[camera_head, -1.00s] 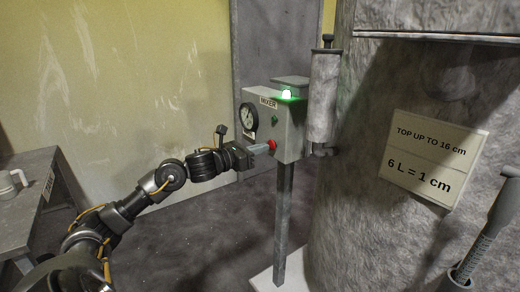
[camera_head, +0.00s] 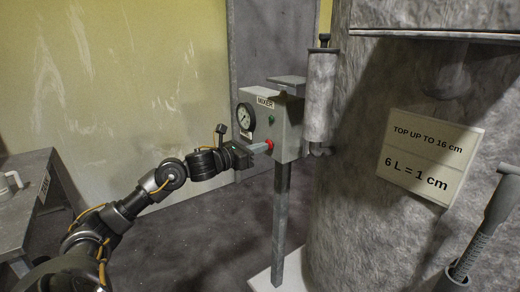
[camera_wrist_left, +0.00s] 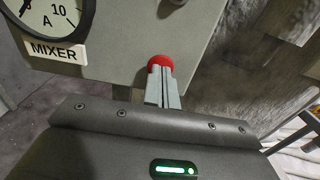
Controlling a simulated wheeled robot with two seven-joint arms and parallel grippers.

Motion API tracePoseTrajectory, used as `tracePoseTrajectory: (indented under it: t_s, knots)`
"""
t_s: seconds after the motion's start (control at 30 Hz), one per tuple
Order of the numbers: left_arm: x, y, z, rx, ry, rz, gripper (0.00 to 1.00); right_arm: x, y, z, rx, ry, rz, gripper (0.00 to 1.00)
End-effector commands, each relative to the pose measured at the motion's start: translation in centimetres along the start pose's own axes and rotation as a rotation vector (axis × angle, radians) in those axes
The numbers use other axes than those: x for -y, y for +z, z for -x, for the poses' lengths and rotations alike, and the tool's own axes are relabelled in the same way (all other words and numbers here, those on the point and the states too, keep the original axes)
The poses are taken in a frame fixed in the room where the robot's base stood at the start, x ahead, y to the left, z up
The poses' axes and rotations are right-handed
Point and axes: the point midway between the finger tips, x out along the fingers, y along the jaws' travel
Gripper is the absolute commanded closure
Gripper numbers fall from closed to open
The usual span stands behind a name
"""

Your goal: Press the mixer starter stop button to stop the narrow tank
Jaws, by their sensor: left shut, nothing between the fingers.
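The mixer starter is a grey box (camera_head: 285,122) on a post, with a MIXER label, a round gauge (camera_head: 245,116), a green button (camera_head: 271,120) and a red button (camera_head: 269,145). The lamp on top of the box is dark. My left gripper (camera_head: 264,147) is shut and empty, its fingertips at the red button and seemingly touching it. In the left wrist view the shut fingers (camera_wrist_left: 161,85) cover the lower part of the red button (camera_wrist_left: 160,62). The gauge (camera_wrist_left: 45,15) shows at upper left there. My right gripper is not in view.
A large grey tank (camera_head: 350,200) with a sign reading "TOP UP TO 16 cm, 6 L = 1 cm" (camera_head: 422,160) stands right of the box. A grey cylinder (camera_head: 320,95) is beside the box. A table (camera_head: 25,200) stands at left. The floor between is clear.

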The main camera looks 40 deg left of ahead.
Motion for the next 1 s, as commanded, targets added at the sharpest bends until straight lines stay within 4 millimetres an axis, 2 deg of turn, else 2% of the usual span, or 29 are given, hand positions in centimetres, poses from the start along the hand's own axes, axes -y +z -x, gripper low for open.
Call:
tracePoseTrajectory:
  t_s: [0.1, 0.43, 1.0]
  knots:
    - [-0.1, -0.6, 1.2, -0.002, 0.002, -0.004, 1.0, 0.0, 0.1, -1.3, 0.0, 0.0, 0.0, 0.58]
    - [-0.1, -0.5, 4.6, -0.001, 0.002, -0.003, 1.0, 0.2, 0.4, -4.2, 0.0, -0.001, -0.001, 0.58]
    - [0.0, 0.0, 5.1, 0.0, 0.0, 0.0, 1.0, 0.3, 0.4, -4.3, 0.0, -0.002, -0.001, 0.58]
